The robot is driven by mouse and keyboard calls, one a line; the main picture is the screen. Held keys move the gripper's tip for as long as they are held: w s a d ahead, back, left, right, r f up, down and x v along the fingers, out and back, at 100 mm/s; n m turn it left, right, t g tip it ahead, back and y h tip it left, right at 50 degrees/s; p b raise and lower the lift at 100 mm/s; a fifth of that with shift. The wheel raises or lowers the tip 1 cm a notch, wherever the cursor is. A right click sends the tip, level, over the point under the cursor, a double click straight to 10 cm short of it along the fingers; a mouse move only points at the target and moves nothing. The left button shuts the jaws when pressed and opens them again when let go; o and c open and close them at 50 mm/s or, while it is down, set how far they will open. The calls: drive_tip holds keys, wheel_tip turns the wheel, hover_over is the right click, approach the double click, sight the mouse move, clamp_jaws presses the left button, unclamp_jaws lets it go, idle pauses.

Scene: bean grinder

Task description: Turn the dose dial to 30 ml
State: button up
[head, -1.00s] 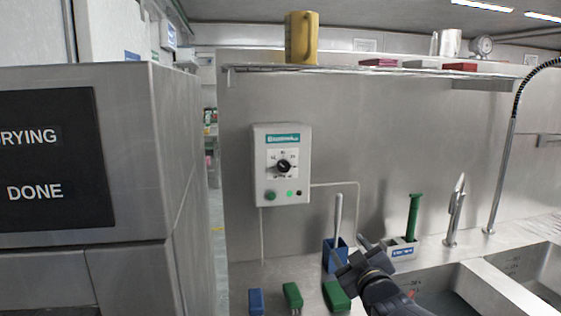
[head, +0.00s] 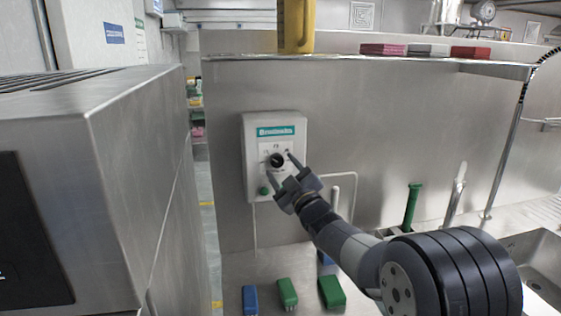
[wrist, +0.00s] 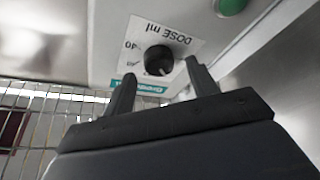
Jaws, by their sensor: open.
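The dose dial (head: 277,160) is a round black knob with a pale mark on a white scale plate, on the front of a light grey wall box (head: 258,190). In the wrist view the dial (wrist: 159,60) sits ahead of the fingertips, with "DOSE ml" and a "40" legible upside down beside it. The mark's exact setting is too small to read. My gripper (head: 279,166) is open, its two fingers apart on either side of the dial in the picture; they also show in the wrist view (wrist: 160,76). I cannot tell whether they touch it.
A green button (head: 264,190) is below the dial; the other lights are hidden by my gripper. A yellow jug (head: 296,25) stands on the shelf above. Blue and green brushes (head: 287,292) lie on the counter below. A large steel cabinet (head: 120,190) stands close on the left.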

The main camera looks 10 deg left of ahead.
drive_tip(key=shift+x, duration=0.9)
drive_tip(key=shift+c, duration=0.4)
drive_tip(key=c, duration=0.9)
